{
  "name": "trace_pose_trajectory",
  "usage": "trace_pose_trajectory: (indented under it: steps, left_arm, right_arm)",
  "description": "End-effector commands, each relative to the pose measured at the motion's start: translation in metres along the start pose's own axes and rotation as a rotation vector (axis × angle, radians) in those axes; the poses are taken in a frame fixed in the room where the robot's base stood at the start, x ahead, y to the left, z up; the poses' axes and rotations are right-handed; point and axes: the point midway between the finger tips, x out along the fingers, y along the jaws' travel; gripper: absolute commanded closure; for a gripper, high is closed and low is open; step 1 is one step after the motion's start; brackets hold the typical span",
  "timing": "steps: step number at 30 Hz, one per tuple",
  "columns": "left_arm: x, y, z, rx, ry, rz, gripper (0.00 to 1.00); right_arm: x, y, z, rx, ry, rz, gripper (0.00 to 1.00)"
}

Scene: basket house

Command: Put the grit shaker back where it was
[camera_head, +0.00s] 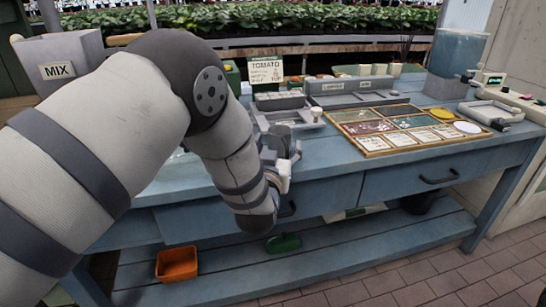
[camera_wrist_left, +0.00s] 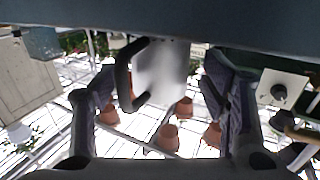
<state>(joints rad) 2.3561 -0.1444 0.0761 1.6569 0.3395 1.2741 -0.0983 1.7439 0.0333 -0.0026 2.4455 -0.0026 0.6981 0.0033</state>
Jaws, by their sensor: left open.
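My left gripper (camera_head: 284,155) is at the front edge of the blue bench, with its arm coming in from the left. A dark grey cup-like thing (camera_head: 279,137) shows right at its fingers; it may be the grit shaker, but I cannot read any label. In the left wrist view my left gripper (camera_wrist_left: 155,90) has its fingers spread wide. A blurred pale body (camera_wrist_left: 162,72) with a dark loop handle (camera_wrist_left: 125,75) shows between them. I cannot tell whether it touches a finger. My right gripper is not in view.
The blue bench (camera_head: 330,165) holds a grey tray (camera_head: 312,118), a sectioned wooden seed board (camera_head: 400,130), a TOMATO sign (camera_head: 266,70) and a dispenser (camera_head: 455,55). A MIX bin (camera_head: 75,65) stands left. An orange box (camera_head: 177,264) is on the lower shelf.

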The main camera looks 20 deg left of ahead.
Motion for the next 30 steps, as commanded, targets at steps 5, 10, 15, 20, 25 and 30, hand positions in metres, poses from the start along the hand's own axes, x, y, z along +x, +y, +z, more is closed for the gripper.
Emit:
trace_pose_trajectory:
  steps: [5, 10, 15, 20, 25, 30]
  left_arm:
    - [-0.044, 0.001, -0.005, 0.000, 0.003, 0.001, 0.33]
    - [-0.076, 0.001, -0.003, -0.002, 0.002, 0.001, 0.33]
    - [-0.090, 0.000, -0.002, -0.001, 0.002, 0.000, 0.33]
    - [-0.096, -0.003, 0.013, 0.005, -0.041, 0.002, 0.33]
    - [-0.177, -0.038, 0.153, 0.064, -0.519, 0.029, 0.33]
    - [-0.362, -0.088, 0.272, 0.116, -1.174, 0.052, 0.33]
  right_arm:
    - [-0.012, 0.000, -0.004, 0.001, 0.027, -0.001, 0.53]
    - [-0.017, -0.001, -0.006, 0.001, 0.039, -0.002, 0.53]
    - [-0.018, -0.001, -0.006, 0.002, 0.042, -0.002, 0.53]
    - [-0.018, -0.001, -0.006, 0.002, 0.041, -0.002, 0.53]
    - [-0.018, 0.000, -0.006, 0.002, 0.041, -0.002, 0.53]
    - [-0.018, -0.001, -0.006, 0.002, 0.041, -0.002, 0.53]
